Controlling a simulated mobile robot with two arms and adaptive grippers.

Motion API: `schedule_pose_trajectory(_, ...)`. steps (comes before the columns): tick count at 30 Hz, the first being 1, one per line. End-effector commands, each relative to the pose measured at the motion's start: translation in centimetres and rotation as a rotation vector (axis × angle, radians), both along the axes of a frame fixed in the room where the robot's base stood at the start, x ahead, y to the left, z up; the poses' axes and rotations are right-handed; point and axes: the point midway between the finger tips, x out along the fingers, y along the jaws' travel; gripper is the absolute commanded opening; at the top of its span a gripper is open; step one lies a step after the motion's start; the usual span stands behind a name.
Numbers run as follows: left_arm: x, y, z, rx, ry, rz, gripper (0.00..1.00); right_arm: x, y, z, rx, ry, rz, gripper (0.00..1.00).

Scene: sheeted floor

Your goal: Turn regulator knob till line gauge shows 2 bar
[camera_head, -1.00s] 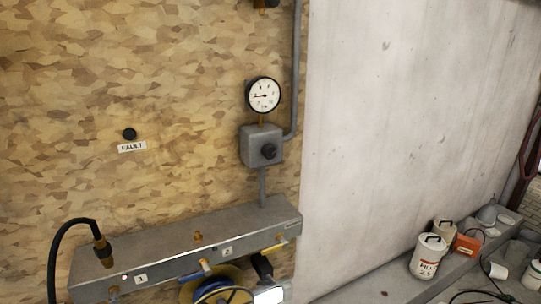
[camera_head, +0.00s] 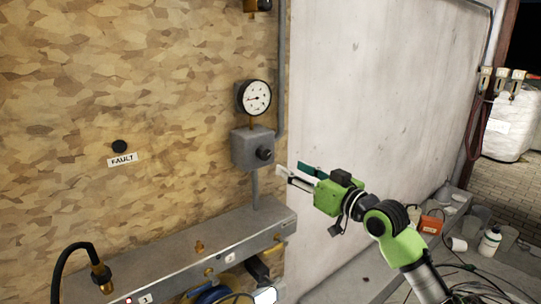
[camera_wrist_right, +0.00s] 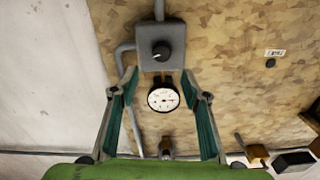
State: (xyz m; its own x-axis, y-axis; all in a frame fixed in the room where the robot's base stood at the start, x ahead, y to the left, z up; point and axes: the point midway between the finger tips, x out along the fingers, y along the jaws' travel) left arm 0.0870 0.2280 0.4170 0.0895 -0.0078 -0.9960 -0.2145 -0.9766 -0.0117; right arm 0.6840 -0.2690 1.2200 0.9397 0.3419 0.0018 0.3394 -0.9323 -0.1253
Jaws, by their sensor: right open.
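The black regulator knob (camera_head: 264,154) sits on the front of a grey regulator box (camera_head: 246,148) on the wood-panel wall. The round white line gauge (camera_head: 254,97) stands just above the box; its needle shows but its numbers are too small to read. My right gripper (camera_head: 294,175) is open and empty, apart from the knob, to its right and slightly below. In the right wrist view, the open fingers (camera_wrist_right: 162,90) frame the gauge (camera_wrist_right: 163,97), and the knob (camera_wrist_right: 161,52) shows beyond the fingertips, upside down. My left gripper is not in view.
A grey manifold (camera_head: 185,250) with brass fittings and a black hose (camera_head: 62,262) runs below the box. A grey pipe (camera_head: 281,75) passes right of the gauge. A black FAULT button (camera_head: 119,146) is at left. Buckets and an orange box (camera_head: 431,225) stand at lower right.

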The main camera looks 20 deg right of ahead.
Motion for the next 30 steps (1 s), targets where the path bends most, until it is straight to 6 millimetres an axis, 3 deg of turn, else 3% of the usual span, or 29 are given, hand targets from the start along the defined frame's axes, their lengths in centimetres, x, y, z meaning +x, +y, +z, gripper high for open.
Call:
schedule_pose_trajectory(9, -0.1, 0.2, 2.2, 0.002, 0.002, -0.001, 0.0, 6.0, 2.1, 0.3, 0.004, 0.001, -0.001, 0.42)
schedule_pose_trajectory(15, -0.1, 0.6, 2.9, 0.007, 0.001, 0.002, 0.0, 8.5, 3.0, 0.2, 0.002, 0.002, -0.001, 0.42)
schedule_pose_trajectory(21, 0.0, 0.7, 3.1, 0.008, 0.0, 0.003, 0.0, 9.7, 3.5, 0.0, 0.001, 0.001, -0.001, 0.42)
schedule_pose_trajectory(30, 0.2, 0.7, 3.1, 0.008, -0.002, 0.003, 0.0, 9.9, 3.6, -0.1, 0.0, 0.001, -0.001, 0.42)
